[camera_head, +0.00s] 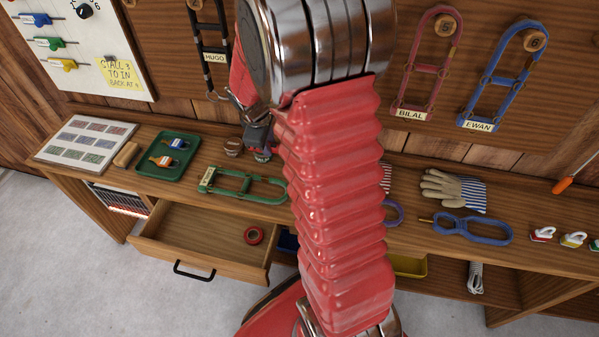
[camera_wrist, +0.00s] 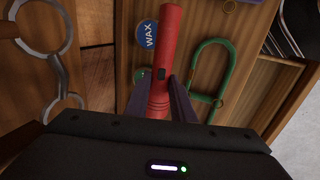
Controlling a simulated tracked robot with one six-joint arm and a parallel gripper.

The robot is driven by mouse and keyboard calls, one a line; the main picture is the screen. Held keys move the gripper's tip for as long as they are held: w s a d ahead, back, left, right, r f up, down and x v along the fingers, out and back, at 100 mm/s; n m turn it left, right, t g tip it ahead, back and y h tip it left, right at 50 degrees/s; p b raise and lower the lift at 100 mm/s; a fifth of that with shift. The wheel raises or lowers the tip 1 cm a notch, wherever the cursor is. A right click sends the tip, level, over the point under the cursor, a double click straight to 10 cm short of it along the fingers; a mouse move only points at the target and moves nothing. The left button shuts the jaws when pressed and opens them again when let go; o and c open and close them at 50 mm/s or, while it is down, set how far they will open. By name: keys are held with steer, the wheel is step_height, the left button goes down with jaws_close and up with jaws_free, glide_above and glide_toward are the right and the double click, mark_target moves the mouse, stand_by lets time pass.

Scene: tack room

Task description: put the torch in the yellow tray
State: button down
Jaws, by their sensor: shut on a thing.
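In the wrist view the red torch (camera_wrist: 169,45) lies between the two dark fingers of my gripper (camera_wrist: 162,88), which is shut on it. Its far end points to the top of the picture, above the wooden counter. In the head view my gripper (camera_head: 258,138) is small and mostly hidden beside my red arm, over the back of the counter; I cannot make out the torch clearly there. The yellow tray (camera_head: 409,265) shows below the counter's front edge, on the shelf right of my arm. My arm hides its left part.
A drawer (camera_head: 202,237) stands open with a red roll (camera_head: 254,235) inside. On the counter are a green tray (camera_head: 152,170) with clips, a green halter (camera_head: 243,185), gloves (camera_head: 452,190) and a blue looped rope (camera_head: 472,229). A blue wax tin (camera_wrist: 148,34) is beside the torch.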

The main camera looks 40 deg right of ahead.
steer(key=shift+f, duration=3)
steer(key=shift+f, duration=1.9)
steer(key=c, duration=1.8)
jaws_free()
steer(key=v, duration=1.2)
